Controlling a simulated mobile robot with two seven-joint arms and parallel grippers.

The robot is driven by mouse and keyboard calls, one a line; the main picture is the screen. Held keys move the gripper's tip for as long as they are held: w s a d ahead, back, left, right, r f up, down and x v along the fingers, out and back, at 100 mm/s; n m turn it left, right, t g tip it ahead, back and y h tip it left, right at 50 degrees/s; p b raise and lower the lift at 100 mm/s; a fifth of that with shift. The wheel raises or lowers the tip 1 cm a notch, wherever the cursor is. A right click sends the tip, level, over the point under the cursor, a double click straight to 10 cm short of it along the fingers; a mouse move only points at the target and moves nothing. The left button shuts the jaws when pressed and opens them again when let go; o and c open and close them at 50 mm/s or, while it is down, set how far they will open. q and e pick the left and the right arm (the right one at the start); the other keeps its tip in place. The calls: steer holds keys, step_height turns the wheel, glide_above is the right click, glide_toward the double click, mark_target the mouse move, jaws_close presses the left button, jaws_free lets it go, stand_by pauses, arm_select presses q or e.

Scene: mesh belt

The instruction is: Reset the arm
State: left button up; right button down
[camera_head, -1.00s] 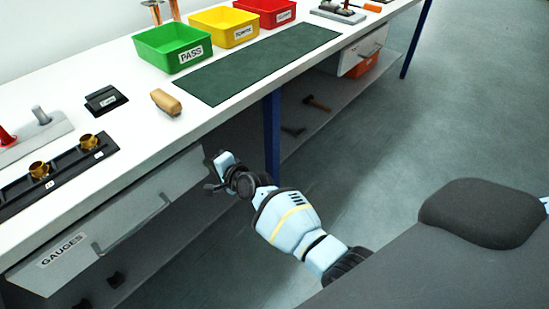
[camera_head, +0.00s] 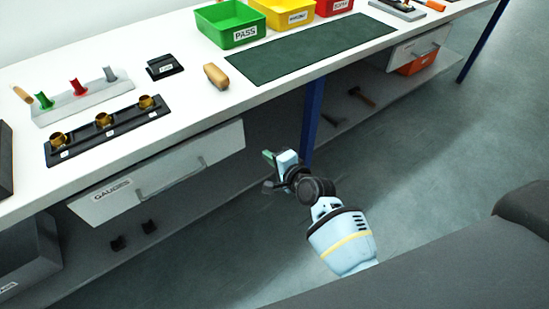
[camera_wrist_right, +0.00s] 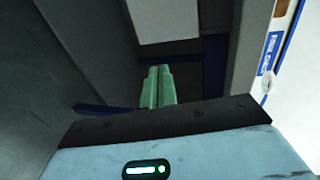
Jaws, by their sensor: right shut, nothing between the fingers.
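My right gripper (camera_head: 268,157) is in front of the workbench, below the tabletop edge, to the right of the GAUGES drawer (camera_head: 120,200) and near the blue bench leg (camera_head: 312,120). In the right wrist view its two green fingers (camera_wrist_right: 157,86) are together with nothing between them. It appears apart from the bench. My left gripper is not in the head view.
The white benchtop (camera_head: 180,105) carries a black rack (camera_head: 80,148) with brass parts, a wooden handle (camera_head: 216,76), a green mat (camera_head: 300,55) and a green PASS bin (camera_head: 225,40). A lower shelf (camera_head: 200,215) runs underneath. Floor on the right is clear.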

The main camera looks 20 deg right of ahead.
steer(key=shift+s+d+r, duration=0.15)
steer(key=shift+s+d, duration=0.05)
steer(key=shift+s, duration=0.45)
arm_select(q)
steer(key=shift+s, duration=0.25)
arm_select(e)
steer(key=s+d+f+n+g+h+p, duration=0.15)
steer(key=s+f+n, duration=0.25)
steer(key=s, duration=0.6)
steer(key=s+d+f+n+g+p, duration=0.15)
steer(key=s+f+n, duration=0.25)
steer(key=s, duration=0.7)
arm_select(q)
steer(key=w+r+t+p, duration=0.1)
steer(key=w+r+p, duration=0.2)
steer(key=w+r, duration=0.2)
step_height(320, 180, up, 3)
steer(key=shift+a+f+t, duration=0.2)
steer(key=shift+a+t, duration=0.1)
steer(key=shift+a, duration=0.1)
arm_select(e)
steer(key=s+d+r+n+g+h, duration=0.1)
steer(key=s+n, duration=0.7)
steer(key=s, duration=1.2)
steer(key=shift+d+r+g, duration=0.2)
steer(key=shift+g, duration=0.3)
